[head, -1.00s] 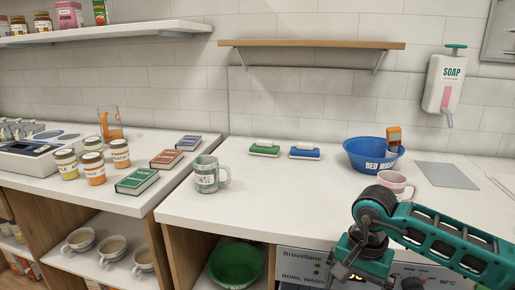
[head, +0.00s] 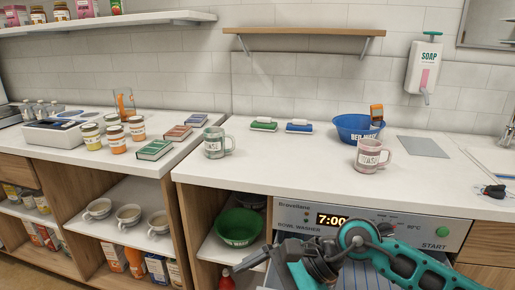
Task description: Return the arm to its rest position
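My teal and black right arm (head: 405,262) comes in from the lower right, low in front of the bowl washer (head: 395,227). Its wrist bends to the left, and the dark end around my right gripper (head: 250,262) lies below the counter edge. I cannot make out whether its fingers are open or shut. No held object is clear to see there. My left arm and gripper are out of view.
The counter (head: 300,172) holds a grey-green mug (head: 214,144), a pink mug (head: 370,157), two brushes and a blue bowl (head: 352,128). Below, a green bowl (head: 238,227) sits on a shelf beside the washer. Open counter lies between the mugs.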

